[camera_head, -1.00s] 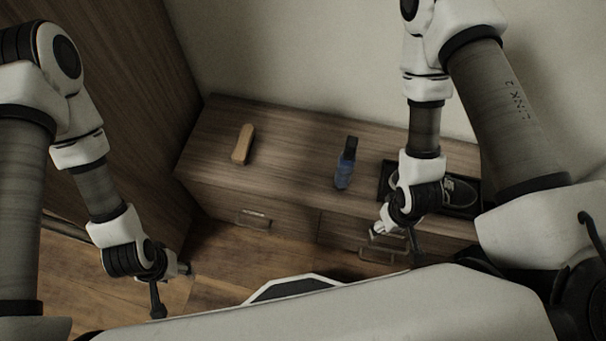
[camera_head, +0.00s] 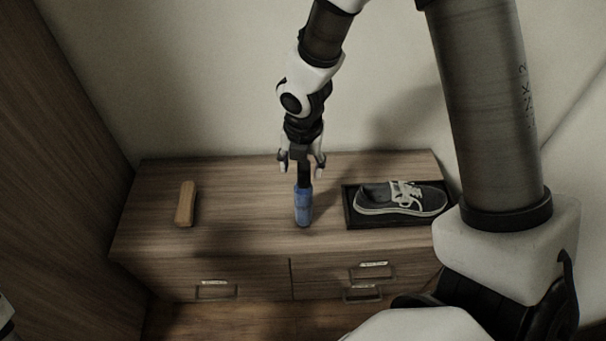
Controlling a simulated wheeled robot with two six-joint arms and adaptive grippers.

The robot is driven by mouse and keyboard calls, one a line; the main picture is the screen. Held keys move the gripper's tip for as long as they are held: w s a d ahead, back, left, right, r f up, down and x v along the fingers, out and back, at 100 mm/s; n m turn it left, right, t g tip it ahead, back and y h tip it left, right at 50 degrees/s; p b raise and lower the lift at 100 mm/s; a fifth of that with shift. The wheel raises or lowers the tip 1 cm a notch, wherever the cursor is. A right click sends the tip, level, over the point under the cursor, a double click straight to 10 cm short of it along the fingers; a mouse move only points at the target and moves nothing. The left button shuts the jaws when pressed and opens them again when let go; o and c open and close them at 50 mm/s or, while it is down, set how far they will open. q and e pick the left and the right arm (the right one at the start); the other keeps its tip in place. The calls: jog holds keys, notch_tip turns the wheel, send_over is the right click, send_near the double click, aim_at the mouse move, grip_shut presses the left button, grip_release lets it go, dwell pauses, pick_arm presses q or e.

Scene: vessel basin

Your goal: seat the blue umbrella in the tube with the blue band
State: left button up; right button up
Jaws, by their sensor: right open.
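A slim upright item with a blue lower body (camera_head: 303,208) and a dark upper part stands on the wooden cabinet top. I cannot tell whether it is the blue umbrella. No tube with a blue band shows in the head view. My right gripper (camera_head: 301,170) hangs over this item, with its open fingers to the left and right of the dark upper part. Whether the fingers touch it cannot be told. My left gripper is out of view.
The low cabinet (camera_head: 245,210) has drawers in front. A tan block-like brush (camera_head: 185,204) lies on its left. A dark tray (camera_head: 371,222) with a grey sneaker (camera_head: 400,198) sits at right. Between brush and blue item the top is clear. A wall stands behind.

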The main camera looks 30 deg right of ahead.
jog(key=shift+w+d+r+n, duration=0.35)
jog(key=shift+r+n, duration=0.2)
jog(key=shift+n, duration=0.35)
jog(key=shift+d+b, duration=0.15)
jog(key=shift+b, duration=0.25)
jog(key=b, duration=0.5)
send_over(304, 197)
jog(key=w+d, duration=0.2)
jog(key=f, duration=0.7)
jog(key=shift+w+a+f, duration=0.15)
jog(key=shift+a, duration=0.1)
pick_arm(q)
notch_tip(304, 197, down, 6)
jog(key=shift+p, duration=0.35)
pick_arm(e)
grip_shut()
